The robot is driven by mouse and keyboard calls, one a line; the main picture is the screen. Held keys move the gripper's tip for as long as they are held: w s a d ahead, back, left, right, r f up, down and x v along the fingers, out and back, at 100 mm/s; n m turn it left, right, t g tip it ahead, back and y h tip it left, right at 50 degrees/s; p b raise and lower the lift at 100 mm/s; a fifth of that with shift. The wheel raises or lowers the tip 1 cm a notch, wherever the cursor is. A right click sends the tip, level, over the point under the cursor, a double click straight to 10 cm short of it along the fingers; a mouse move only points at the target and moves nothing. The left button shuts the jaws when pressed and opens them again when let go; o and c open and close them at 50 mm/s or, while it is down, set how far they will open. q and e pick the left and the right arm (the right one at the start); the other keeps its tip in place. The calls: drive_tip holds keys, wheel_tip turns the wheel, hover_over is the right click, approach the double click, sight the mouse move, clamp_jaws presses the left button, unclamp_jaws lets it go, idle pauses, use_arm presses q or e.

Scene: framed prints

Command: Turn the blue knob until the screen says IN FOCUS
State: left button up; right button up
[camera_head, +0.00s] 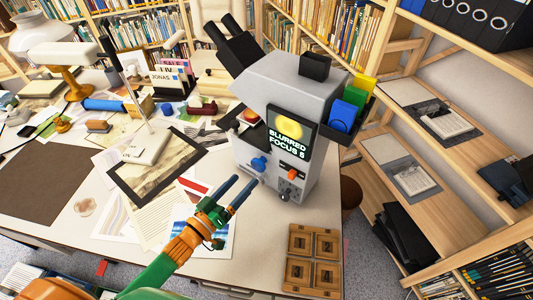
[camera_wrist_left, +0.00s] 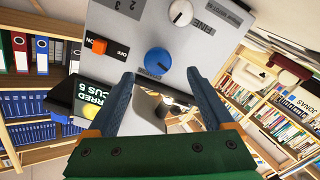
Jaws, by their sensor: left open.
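The blue knob (camera_head: 259,163) is on the front of a grey microscope-like machine (camera_head: 283,95), low and left of its screen. The screen (camera_head: 287,138) shows a yellow disc and reads BLURRED, with a FOCUS line whose number seems to be 5. My left gripper (camera_head: 246,181) is open and empty, its blue fingers pointing at the knob from the front. In the left wrist view the knob (camera_wrist_left: 158,62) shows between and just beyond the fingertips (camera_wrist_left: 160,77), with no clear contact. My right gripper is out of view.
An orange ON/OFF switch (camera_wrist_left: 98,46) and a white FINE knob (camera_wrist_left: 180,12) sit near the blue knob. A framed print (camera_head: 160,167) and papers lie left. Wooden blocks (camera_head: 312,258) stand at the front right. Shelves (camera_head: 425,165) rise on the right.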

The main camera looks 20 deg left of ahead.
sight(256, 166)
use_arm(q)
drive_tip(key=x, duration=0.4)
drive_tip(key=shift+r, duration=0.35)
drive_tip(key=shift+w+d, duration=0.15)
drive_tip(key=shift+w, duration=0.3)
drive_tip(key=shift+w+d+f, duration=0.15)
drive_tip(key=shift+w+d, duration=0.15)
drive_tip(key=shift+w, duration=0.35)
drive_tip(key=shift+s, duration=0.1)
drive_tip(key=c, duration=1.3)
drive_tip(key=shift+c, duration=0.2)
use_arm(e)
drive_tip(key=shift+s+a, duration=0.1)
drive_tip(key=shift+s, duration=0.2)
use_arm(q)
drive_tip(key=shift+m, duration=0.4)
drive_tip(key=m, duration=0.4)
drive_tip(key=shift+m, duration=0.4)
drive_tip(key=m, duration=0.4)
drive_tip(key=shift+d+m+b, duration=0.1)
drive_tip(key=shift+m+b, duration=0.2)
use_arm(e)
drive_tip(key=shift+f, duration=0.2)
